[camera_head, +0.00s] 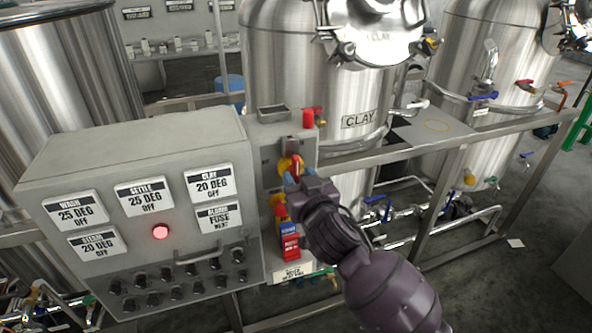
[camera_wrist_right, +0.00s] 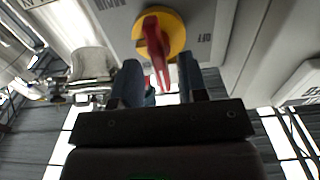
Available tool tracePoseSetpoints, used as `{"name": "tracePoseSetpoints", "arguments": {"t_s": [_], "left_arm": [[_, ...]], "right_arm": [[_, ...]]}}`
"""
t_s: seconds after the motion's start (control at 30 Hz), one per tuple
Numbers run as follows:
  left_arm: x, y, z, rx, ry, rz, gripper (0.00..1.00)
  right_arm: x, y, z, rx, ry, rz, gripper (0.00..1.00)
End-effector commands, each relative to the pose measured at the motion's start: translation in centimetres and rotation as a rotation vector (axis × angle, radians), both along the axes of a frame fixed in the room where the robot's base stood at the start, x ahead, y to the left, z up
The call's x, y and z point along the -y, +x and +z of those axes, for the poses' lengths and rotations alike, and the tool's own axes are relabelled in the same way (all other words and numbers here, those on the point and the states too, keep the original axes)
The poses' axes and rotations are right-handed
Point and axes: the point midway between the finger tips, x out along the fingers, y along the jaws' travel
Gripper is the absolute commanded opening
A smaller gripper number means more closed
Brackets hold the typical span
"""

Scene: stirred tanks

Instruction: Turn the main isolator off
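The main isolator appears to be the red handle on a yellow round plate (camera_wrist_right: 158,38), on the grey box face. In the head view its yellow plate (camera_head: 285,165) is partly hidden by my right gripper (camera_head: 299,179). In the right wrist view the red handle runs from the plate down between the two dark fingers of my right gripper (camera_wrist_right: 158,72). The fingers stand apart, with a gap on each side of the handle. My left gripper is not in view.
A grey control cabinet (camera_head: 120,165) with labels, a lit red lamp (camera_head: 160,231) and several black knobs stands left of the isolator box. Red and blue tags (camera_head: 290,240) hang below. A steel tank marked CLAY (camera_head: 325,95) and a rail (camera_head: 390,152) lie behind.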

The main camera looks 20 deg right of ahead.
Motion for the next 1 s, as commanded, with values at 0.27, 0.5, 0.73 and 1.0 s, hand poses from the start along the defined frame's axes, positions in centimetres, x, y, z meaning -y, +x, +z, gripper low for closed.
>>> {"name": "tracePoseSetpoints", "arguments": {"t_s": [0.27,0.5,0.73,1.0], "left_arm": [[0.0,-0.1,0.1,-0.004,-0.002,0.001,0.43],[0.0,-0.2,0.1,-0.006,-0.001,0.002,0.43],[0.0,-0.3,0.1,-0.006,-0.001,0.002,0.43],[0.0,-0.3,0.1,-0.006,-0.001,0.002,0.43]], "right_arm": [[-0.1,2.2,0.0,0.001,0.000,0.001,0.39],[-0.1,2.4,0.0,0.000,0.000,0.001,0.39],[-0.1,2.4,0.0,0.000,0.000,0.000,0.15],[-0.1,2.4,0.0,0.000,-0.010,0.000,0.02]]}}
